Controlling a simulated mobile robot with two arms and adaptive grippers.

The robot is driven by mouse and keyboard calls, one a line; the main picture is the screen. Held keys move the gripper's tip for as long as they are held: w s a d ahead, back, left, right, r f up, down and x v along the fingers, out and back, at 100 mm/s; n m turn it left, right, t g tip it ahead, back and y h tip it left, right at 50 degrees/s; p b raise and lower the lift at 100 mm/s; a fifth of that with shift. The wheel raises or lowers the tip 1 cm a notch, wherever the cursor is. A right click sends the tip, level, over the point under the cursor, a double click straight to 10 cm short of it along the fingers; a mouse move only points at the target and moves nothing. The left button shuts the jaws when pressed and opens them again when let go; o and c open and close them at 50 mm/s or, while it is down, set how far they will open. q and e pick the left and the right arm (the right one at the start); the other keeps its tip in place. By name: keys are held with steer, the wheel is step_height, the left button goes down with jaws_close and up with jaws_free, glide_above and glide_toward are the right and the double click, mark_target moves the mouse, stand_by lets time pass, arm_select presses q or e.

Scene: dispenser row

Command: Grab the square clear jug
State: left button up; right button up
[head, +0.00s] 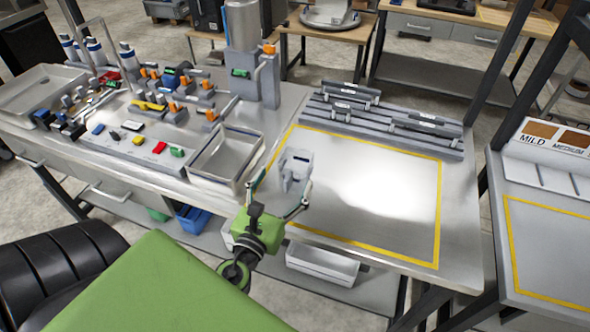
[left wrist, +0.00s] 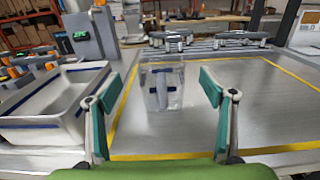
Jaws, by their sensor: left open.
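The square clear jug (head: 296,169) stands upright on the metal table, near the left side of the yellow-outlined area. In the left wrist view the see-through jug (left wrist: 161,86) is straight ahead, roughly centred between my fingers, with its handle toward me. My left gripper (head: 278,192) is open and empty at the table's front edge. Its two fingers are spread on either side of the line to the jug, and the jug appears just beyond the fingertips. I cannot see any contact. My right gripper is in neither view.
A rectangular metal tray (head: 190,165) sits just left of the jug, close to my left finger. Grey rails (head: 385,122) line the back of the outlined area. Dispensers and small coloured parts crowd the table's left. The outlined area right of the jug is clear.

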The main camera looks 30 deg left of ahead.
mark_target(291, 169)
arm_select(q)
steer(key=shift+x, duration=1.25)
steer(key=shift+w+f, duration=0.15)
steer(key=shift+w, duration=0.1)
steer(key=shift+w+a+p, duration=0.1)
steer(key=shift+w+p, duration=0.1)
steer(key=shift+p, duration=0.2)
steer(key=p+x, duration=0.1)
steer(key=x, duration=0.3)
steer(key=shift+p, duration=0.4)
steer(key=shift+w+a, duration=0.1)
steer(key=shift+w, duration=0.25)
steer(key=shift+s, duration=0.1)
steer(key=shift+c, duration=0.7)
steer(key=c, duration=1.4)
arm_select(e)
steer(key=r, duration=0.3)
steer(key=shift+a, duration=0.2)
